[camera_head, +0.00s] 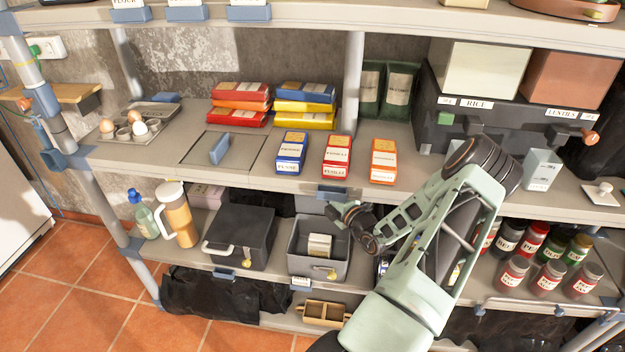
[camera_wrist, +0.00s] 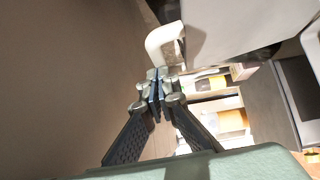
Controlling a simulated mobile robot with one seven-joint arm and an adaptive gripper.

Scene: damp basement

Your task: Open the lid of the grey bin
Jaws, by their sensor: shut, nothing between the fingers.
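The grey bin (camera_head: 302,262) stands on the lower shelf. Its top is uncovered and a small cream box (camera_head: 320,245) shows inside; a yellow tag hangs on its front. A grey panel (camera_head: 312,204) shows behind it, and I cannot tell whether it is the raised lid. My gripper (camera_head: 345,210) is at the bin's right rear, partly hiding that area. In the wrist view my gripper (camera_wrist: 157,78) is shut and empty, its tips close to a white handle (camera_wrist: 165,40); I cannot tell whether they touch.
A dark lidded box (camera_head: 240,235) with a white handle stands left of the bin, beside an orange jug (camera_head: 176,214). Several jars (camera_head: 547,277) stand right of my arm. The shelf above holds coloured packets (camera_head: 337,156) and has a front edge close over my gripper.

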